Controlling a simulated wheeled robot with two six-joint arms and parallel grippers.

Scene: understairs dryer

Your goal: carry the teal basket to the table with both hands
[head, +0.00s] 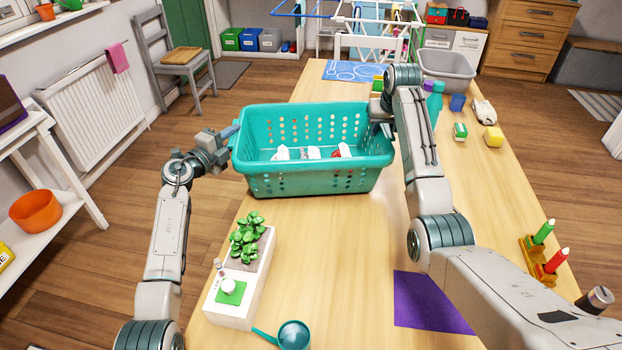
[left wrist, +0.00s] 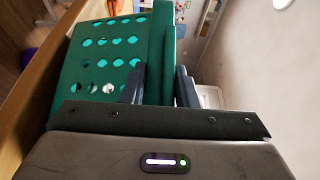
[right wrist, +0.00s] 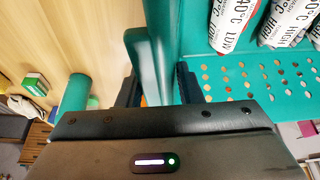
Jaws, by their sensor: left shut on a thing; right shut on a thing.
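The teal basket (head: 316,183) is on or just above the wooden table (head: 330,230) in the head view; I cannot tell if it touches. It looks upright, with a few white and red items inside. My left gripper (head: 230,142) is shut on the basket's left rim, and the left wrist view shows the basket (left wrist: 95,65) between its fingers (left wrist: 160,88). My right gripper (right wrist: 160,88) is shut on the opposite rim; in the head view the arm partly hides it. The right wrist view shows white printed items (right wrist: 290,22) inside the basket.
A white planter (head: 240,285) with a green plant and a teal scoop (head: 292,335) stand in front of the basket. A purple mat (head: 430,302) lies front right. A grey tub (head: 447,72), a teal bottle (head: 434,103) and small items stand at the back right.

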